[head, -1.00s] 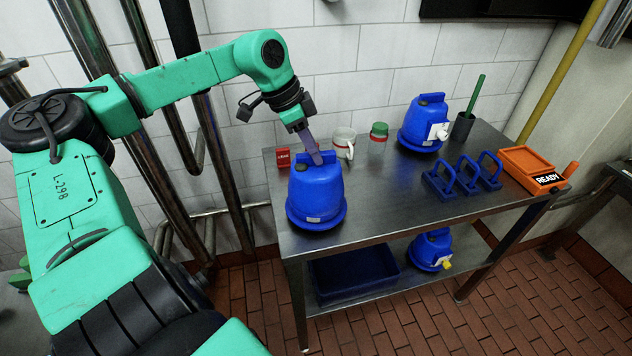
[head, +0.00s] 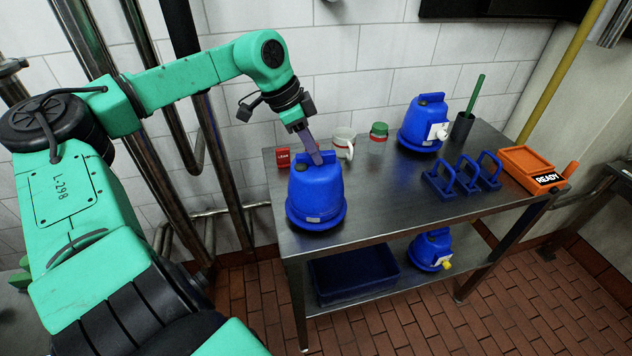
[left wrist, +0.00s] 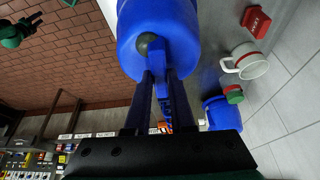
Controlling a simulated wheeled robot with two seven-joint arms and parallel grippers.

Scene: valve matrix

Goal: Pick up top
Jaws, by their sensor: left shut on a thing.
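A blue domed top (head: 317,194) with a flared base and a handle stands upright at the left end of the steel table (head: 400,222). My left gripper (head: 315,156) reaches down from above and is shut on the handle of this blue top. In the left wrist view the blue top (left wrist: 158,35) lies past the fingers (left wrist: 158,85), with the handle between them. From the head view I cannot tell a gap under its base. My right gripper is not in view.
Close behind are a red block (head: 284,158), a mug (head: 343,143) and a green-lidded jar (head: 378,137). Another blue unit (head: 424,122), blue rack (head: 464,175), green-handled holder (head: 464,122) and orange tray (head: 527,163) stand rightward. A blue bin (head: 352,275) and blue unit (head: 431,250) sit below.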

